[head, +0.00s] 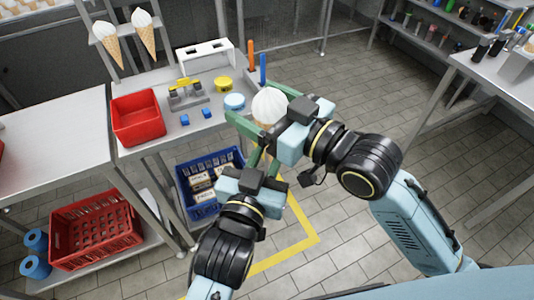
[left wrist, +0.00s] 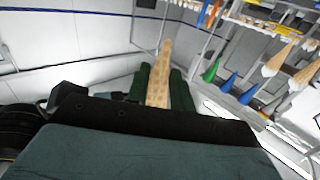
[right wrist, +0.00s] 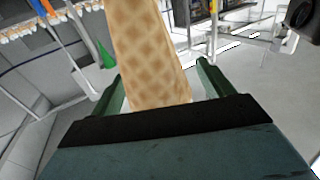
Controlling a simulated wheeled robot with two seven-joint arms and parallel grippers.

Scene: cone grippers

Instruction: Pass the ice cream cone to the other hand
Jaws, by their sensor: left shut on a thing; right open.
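The ice cream cone with a white swirl top (head: 269,104) is held upright in the air near the middle of the head view. My left gripper (head: 264,152) is shut on its lower wafer part, from below. The wafer (left wrist: 160,75) shows between the left fingers in the left wrist view. My right gripper (head: 252,104) is open, with its green fingers on either side of the cone just under the swirl. In the right wrist view the wafer (right wrist: 148,55) stands between the spread right fingers, with a gap on the right side.
Two more cones (head: 106,42) stand in a rack at upper left. A steel table holds a red bin (head: 138,116), blue blocks, a yellow disc and upright orange and blue rods (head: 262,70). A blue crate (head: 196,207) and a red crate (head: 97,231) sit lower. Open floor lies to the right.

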